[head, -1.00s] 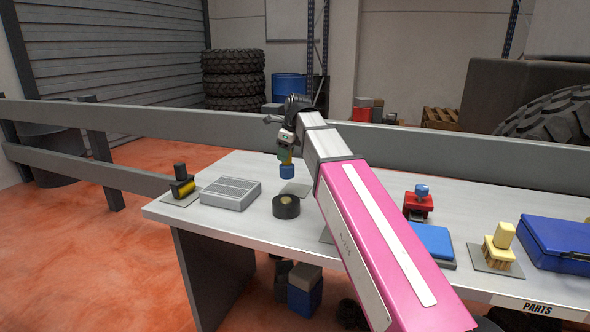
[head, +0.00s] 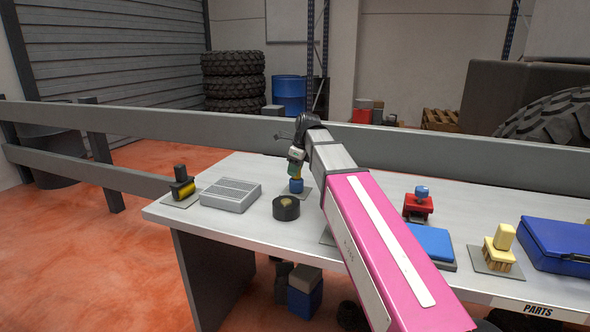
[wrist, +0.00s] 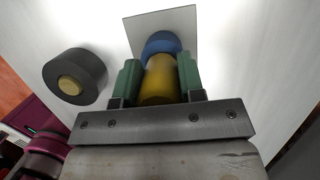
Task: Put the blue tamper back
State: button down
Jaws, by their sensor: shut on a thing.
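The blue tamper (head: 296,186) has a blue foot and a yellow handle. My gripper (head: 295,172) is shut on its handle from above, at the back of the bench. In the wrist view the green fingers of my gripper (wrist: 158,82) stand on both sides of the yellow handle, and the blue foot of the tamper (wrist: 162,43) points away from me. A thin grey square plate (head: 306,194) lies on the bench under or just behind the tamper; it also shows in the wrist view (wrist: 178,20). I cannot tell whether the foot touches the plate.
A black tape roll (head: 286,208) lies just in front of the tamper. A grey slotted box (head: 230,195) and a black-and-yellow tool on a plate (head: 182,187) are to the left. A red tool (head: 418,205), a yellow brush (head: 499,246) and a blue case (head: 560,244) are to the right.

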jog(key=shift+f, duration=0.2)
jog(key=c, duration=0.7)
grip_release()
